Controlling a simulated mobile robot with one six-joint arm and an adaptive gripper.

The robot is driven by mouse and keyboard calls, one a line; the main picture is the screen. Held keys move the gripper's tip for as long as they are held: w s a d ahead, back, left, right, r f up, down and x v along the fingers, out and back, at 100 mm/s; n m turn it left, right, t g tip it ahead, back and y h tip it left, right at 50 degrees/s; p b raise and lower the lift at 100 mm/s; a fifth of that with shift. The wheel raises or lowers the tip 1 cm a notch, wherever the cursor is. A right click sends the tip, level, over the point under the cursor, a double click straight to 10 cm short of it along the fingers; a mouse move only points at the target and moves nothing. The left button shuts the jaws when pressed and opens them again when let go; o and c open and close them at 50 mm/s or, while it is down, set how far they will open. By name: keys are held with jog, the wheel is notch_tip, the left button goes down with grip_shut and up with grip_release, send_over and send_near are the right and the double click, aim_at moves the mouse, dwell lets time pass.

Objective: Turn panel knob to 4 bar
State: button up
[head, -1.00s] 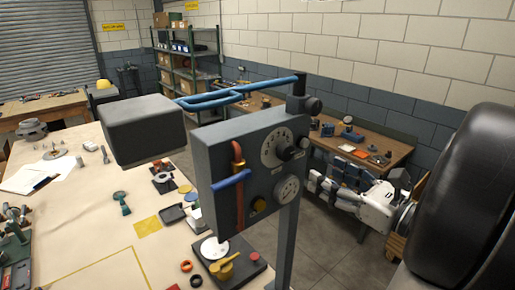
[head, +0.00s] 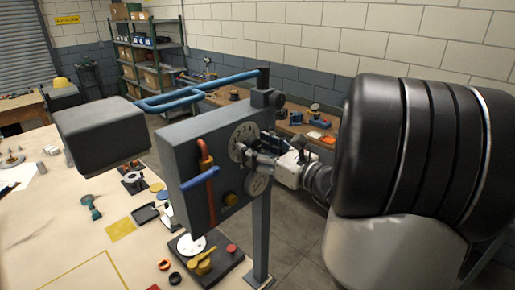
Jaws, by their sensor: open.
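The grey panel box (head: 188,150) stands on a post. Its upper round dial (head: 240,135) faces right and is seen at a steep angle. My gripper (head: 262,156) is open, at the right face of the panel in front of the dial, with its fingers pointing left toward it. The black knob at the dial's middle is mostly hidden by the fingers, so I cannot tell whether they touch it or where it points. A lower round gauge (head: 259,184) sits just below the fingers; its reading is too small to make out.
A blue bar (head: 200,90) leads to a grey block (head: 100,130). The workbench (head: 45,225) spreads below left.

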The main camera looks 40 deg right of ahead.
jog(key=shift+c, duration=0.6)
jog(key=c, duration=1)
jog(key=shift+o, duration=0.2)
jog(key=shift+f+n+b, duration=0.1)
jog(key=shift+n+b, duration=0.2)
jog(key=shift+b, duration=0.2)
jog(key=n+b, duration=0.1)
jog(key=b, duration=0.2)
jog(key=shift+f+n, duration=0.15)
jog(key=shift+n, duration=0.25)
jog(key=n+b, duration=0.7)
jog(key=b, duration=0.5)
jog(key=shift+n+b, duration=0.3)
jog(key=shift+b, duration=0.05)
jog(key=n+b, duration=0.1)
jog(key=b, duration=0.1)
jog(key=shift+n+b, duration=0.4)
jog(key=shift+r, duration=0.25)
